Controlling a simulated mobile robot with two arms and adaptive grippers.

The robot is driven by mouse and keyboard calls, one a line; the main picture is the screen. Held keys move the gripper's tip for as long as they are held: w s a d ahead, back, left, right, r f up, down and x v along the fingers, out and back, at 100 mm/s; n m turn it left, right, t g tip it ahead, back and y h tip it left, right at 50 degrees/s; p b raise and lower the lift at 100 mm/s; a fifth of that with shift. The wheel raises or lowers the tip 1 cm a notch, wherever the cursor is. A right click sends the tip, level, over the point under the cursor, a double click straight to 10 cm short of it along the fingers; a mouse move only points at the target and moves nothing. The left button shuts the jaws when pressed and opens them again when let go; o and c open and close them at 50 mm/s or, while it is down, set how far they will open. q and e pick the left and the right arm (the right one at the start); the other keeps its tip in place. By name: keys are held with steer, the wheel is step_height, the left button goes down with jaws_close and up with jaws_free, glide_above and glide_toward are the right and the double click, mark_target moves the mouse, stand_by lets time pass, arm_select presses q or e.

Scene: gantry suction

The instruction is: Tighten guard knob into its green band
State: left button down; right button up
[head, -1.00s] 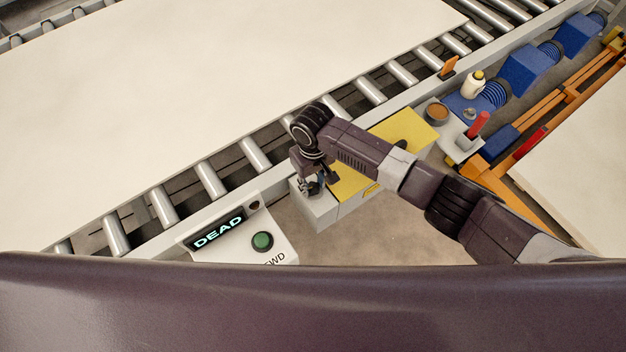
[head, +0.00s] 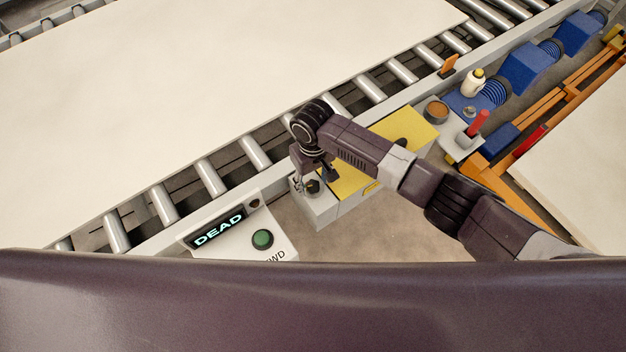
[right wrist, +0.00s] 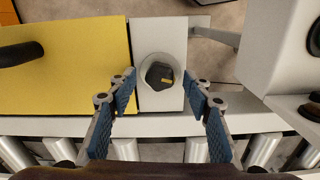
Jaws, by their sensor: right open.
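The guard knob (right wrist: 159,75) is dark and faceted, with a short tan pointer mark, and sits in a round pale collar on a grey block (right wrist: 160,27). In the head view the knob (head: 312,187) shows small beneath my right wrist. I cannot make out a green band around it. My right gripper (right wrist: 160,82) is open, one blue-padded finger on each side of the knob with clear gaps. It also shows in the head view (head: 315,181), over the block. My left gripper is not in view.
A yellow guard panel (right wrist: 75,70) with a black handle (right wrist: 20,53) adjoins the block. A control box (head: 230,238) reading DEAD, with a green button (head: 263,239), stands at the left. The roller conveyor (head: 210,178) with a large pale sheet (head: 180,90) runs behind.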

mark_target(313, 184)
step_height(313, 184, up, 12)
steer(key=shift+f, duration=0.15)
stand_by(0.3)
